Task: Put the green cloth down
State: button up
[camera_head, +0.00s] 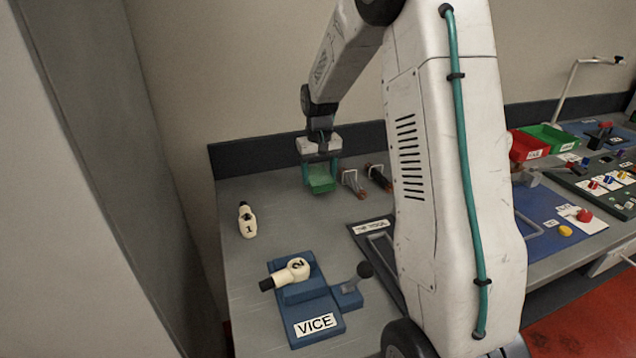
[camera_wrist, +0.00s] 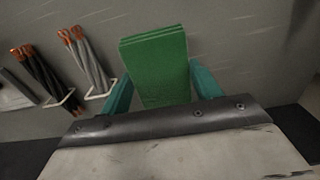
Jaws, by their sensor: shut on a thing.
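The green cloth (camera_head: 320,180) is a folded pad between the two teal fingers of my gripper (camera_head: 320,166), at the back left of the grey bench (camera_head: 210,200). In the wrist view the cloth (camera_wrist: 155,60) shows as a stacked green block, with a finger of my gripper (camera_wrist: 158,88) on each side. My gripper is shut on it. The cloth is low over the bench top; I cannot tell whether it touches the surface.
A white piece marked 1 (camera_head: 248,222) stands front left. A blue vice (camera_head: 318,312) holds a piece marked 2 (camera_head: 292,271). Red (camera_head: 528,146) and green bins (camera_head: 550,138) are at right.

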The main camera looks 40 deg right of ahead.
aim_at(318, 175)
jog(key=shift+w, duration=0.3)
jog(key=shift+d+f, duration=0.1)
jog(key=shift+f, duration=1.65)
jog(key=shift+f, duration=0.1)
jog(key=o, duration=0.9)
